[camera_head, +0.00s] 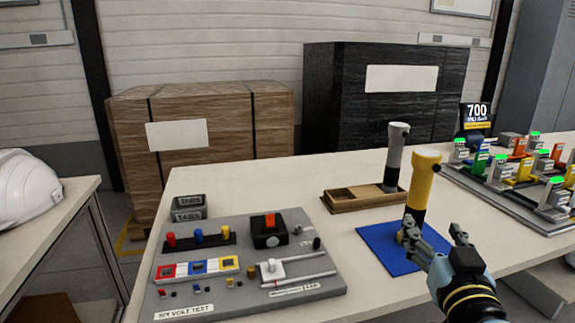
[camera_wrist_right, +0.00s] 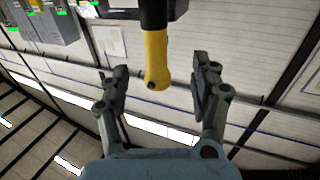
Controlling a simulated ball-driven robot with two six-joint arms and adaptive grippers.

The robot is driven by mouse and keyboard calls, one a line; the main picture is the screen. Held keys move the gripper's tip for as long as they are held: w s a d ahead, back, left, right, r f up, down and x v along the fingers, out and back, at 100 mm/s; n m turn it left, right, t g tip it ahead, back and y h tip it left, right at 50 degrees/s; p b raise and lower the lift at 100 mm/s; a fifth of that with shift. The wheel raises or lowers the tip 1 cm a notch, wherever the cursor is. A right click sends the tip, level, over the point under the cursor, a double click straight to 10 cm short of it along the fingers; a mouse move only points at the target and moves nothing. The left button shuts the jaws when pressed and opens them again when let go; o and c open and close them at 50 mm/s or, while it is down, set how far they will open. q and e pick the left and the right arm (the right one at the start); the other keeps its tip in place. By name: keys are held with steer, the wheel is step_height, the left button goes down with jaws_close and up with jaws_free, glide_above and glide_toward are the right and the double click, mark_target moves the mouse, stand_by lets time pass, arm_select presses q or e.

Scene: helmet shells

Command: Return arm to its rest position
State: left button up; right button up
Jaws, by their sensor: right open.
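My right gripper (camera_head: 436,236) is open in the head view, at the front right of the table, just in front of a yellow and black torch-like cylinder (camera_head: 424,168). That cylinder stands upright on a blue mat (camera_head: 380,246). In the right wrist view the open fingers of the right gripper (camera_wrist_right: 160,88) have a gap between them. The yellow end of the cylinder (camera_wrist_right: 156,60) shows beyond that gap, and I see nothing gripped. My left gripper is in neither view.
A grey cylinder (camera_head: 394,155) stands in a wooden tray (camera_head: 343,205). A grey test board (camera_head: 330,285) with switches lies at the front. A rack of coloured parts (camera_head: 500,198) fills the right side. A white helmet shell (camera_head: 25,190) sits on the left table.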

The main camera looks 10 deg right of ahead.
steer(key=s+a+r+n+y, duration=0.25)
steer(key=a+n+y, duration=0.45)
steer(key=a+y, duration=0.35)
steer(key=s+a+f+n+g+y, duration=0.2)
steer(key=s+a+f+g, duration=0.2)
steer(key=s+a+g, duration=0.15)
steer(key=s+d+f+m+g+h, duration=0.2)
steer(key=s+d+f+g+h, duration=0.15)
steer(key=s+d, duration=0.35)
steer(key=s+d+f+m+g+h, duration=0.2)
steer(key=s+d+g+h, duration=0.25)
steer(key=s, duration=0.45)
step_height(320, 180, down, 26)
steer(key=s+d+f+g, duration=0.1)
steer(key=s+d+g, duration=0.1)
steer(key=s+d, duration=0.1)
steer(key=s+f+m+g, duration=0.1)
steer(key=s+f, duration=1.4)
steer(key=s, duration=0.2)
steer(key=shift+s+d+f, duration=0.15)
steer(key=shift+s+d, duration=0.2)
steer(key=shift+d, duration=0.05)
